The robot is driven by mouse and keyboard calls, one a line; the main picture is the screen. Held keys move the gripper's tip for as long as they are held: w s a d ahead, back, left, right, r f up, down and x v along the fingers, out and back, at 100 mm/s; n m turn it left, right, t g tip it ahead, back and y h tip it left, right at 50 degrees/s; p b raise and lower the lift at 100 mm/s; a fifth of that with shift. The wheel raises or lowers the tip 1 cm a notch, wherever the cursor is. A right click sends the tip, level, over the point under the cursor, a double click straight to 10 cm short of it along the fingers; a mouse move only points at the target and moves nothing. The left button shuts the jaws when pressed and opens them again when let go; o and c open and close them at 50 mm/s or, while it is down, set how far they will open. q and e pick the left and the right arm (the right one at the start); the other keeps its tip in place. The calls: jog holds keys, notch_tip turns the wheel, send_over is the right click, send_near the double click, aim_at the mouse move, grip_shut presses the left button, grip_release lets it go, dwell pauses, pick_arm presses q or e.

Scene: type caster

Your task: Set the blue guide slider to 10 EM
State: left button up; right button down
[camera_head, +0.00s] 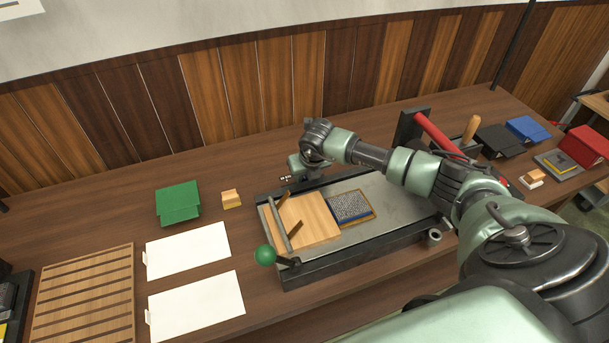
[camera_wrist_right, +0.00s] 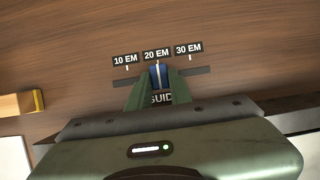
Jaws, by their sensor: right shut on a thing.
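The blue guide slider (camera_wrist_right: 156,73) shows in the right wrist view, between the green fingers of my right gripper (camera_wrist_right: 158,84). The gripper is shut on it. The slider's white line stands under the 20 EM label (camera_wrist_right: 156,54). The 10 EM label (camera_wrist_right: 125,60) is to its left and the 30 EM label (camera_wrist_right: 188,49) to its right, above a dark guide bar (camera_wrist_right: 200,71). In the head view my right gripper (camera_head: 295,175) is at the press bed's back edge and the slider cannot be made out. My left gripper is out of view.
The press bed (camera_head: 385,212) carries a wooden board (camera_head: 318,216) and a block of type (camera_head: 350,207). A green ball handle (camera_head: 265,256) is at its left end. A small wooden block (camera_head: 231,199) and green box (camera_head: 178,203) lie left. White sheets (camera_head: 188,250) lie front left.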

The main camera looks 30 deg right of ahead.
jog(key=a, duration=0.2)
jog(key=w+a+b, duration=0.1)
jog(key=a, duration=0.2)
jog(key=shift+w, duration=0.1)
jog(key=c, duration=1.3)
grip_release()
jog(key=shift+a, duration=0.1)
jog(key=shift+r, duration=0.1)
jog(key=shift+r, duration=0.3)
jog(key=b+v, duration=0.2)
jog(key=v, duration=0.5)
